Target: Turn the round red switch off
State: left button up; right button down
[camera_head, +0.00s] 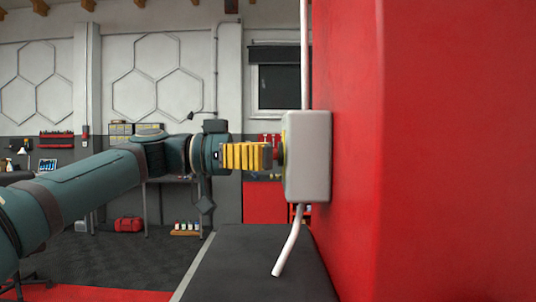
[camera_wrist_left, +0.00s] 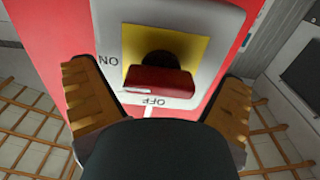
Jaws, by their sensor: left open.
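The round red switch (camera_wrist_left: 160,82) sits on a yellow plate (camera_wrist_left: 190,48) on a pale switch box (camera_wrist_left: 222,18), which shows side-on in the head view (camera_head: 308,155). In the wrist view, ON is printed left of the switch and OFF below it. The red handle lies roughly crosswise in the picture, with a white mark at its left end, on the ON side. My left gripper (camera_head: 267,156) is open right in front of the box. In the wrist view its yellow fingers stand either side of the switch, with gaps. My right gripper is not in view.
The box is fixed to a large red wall (camera_head: 430,150). A white pipe (camera_head: 304,55) runs up from it and a bent white tube (camera_head: 289,242) hangs below. A dark platform (camera_head: 255,265) lies underneath. A workbench stands farther back.

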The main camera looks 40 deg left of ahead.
pick_arm(q)
jog(key=c, duration=1.2)
jog(key=n, duration=0.3)
jog(key=shift+n, duration=0.4)
jog(key=n+p, duration=0.1)
jog(key=n, duration=0.3)
jog(key=shift+n, duration=0.3)
jog(key=n+p, duration=0.1)
jog(key=n, duration=0.3)
jog(key=shift+r, duration=0.1)
jog(key=shift+n+p, duration=1.45)
jog(key=shift+n, duration=1.35)
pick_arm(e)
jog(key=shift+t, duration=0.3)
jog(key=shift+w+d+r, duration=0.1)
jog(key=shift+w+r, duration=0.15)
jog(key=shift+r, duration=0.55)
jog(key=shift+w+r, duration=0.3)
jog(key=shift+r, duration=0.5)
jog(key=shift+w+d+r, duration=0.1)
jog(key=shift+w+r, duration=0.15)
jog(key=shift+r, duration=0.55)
pick_arm(q)
jog(key=o, duration=1.2)
